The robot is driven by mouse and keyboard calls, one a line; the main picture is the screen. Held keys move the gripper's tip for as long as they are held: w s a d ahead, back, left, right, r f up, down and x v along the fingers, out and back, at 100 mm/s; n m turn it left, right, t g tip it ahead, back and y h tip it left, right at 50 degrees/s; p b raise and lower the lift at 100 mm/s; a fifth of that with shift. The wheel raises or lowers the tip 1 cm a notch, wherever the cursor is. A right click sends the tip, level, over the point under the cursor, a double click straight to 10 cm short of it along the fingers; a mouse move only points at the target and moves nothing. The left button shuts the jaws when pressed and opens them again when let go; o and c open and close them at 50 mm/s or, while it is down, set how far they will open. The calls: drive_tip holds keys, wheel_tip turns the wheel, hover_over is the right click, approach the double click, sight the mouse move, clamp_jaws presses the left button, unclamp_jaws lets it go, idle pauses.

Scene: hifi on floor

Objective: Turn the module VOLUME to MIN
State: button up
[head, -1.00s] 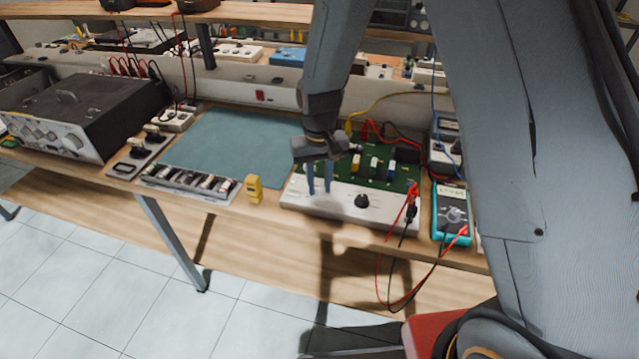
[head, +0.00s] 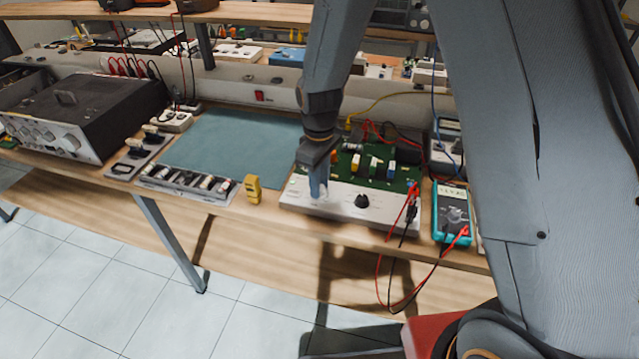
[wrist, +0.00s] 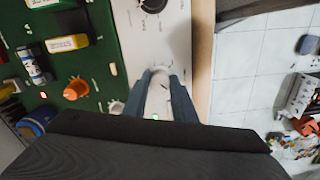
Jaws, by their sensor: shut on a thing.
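The module is a white sloped panel (head: 335,207) with a green circuit board (head: 375,172) behind it, on the bench edge. A black knob (head: 362,201) stands mid-panel, and it also shows at the top of the wrist view (wrist: 152,4). My gripper (head: 318,192) points down at the panel's left part, left of the black knob. In the wrist view my gripper's fingers (wrist: 160,76) close around a small pale knob (wrist: 160,70) on the panel. The fingers partly hide it. The panel labels and the knob's setting are too small to read.
A teal multimeter (head: 452,212) with red and black leads (head: 411,197) lies right of the module. A green mat (head: 230,145) lies behind, mostly clear.

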drive_tip(key=shift+n, duration=0.5)
drive_tip(key=o, duration=1)
drive_tip(key=shift+o, duration=0.2)
drive_tip(key=shift+r, duration=0.1)
drive_tip(key=shift+r+b, duration=1.05)
drive_tip(key=shift+r, duration=2.8)
drive_tip(key=s+d+r+m+t, duration=0.1)
drive_tip(key=s+d+r+m, duration=0.1)
drive_tip(key=s+d+m, duration=1)
drive_tip(key=s+d, duration=0.2)
drive_tip(key=s, duration=0.1)
drive_tip(key=shift+s+d+r, duration=0.2)
drive_tip(key=shift+d+r, duration=0.15)
drive_tip(key=shift+r, duration=0.05)
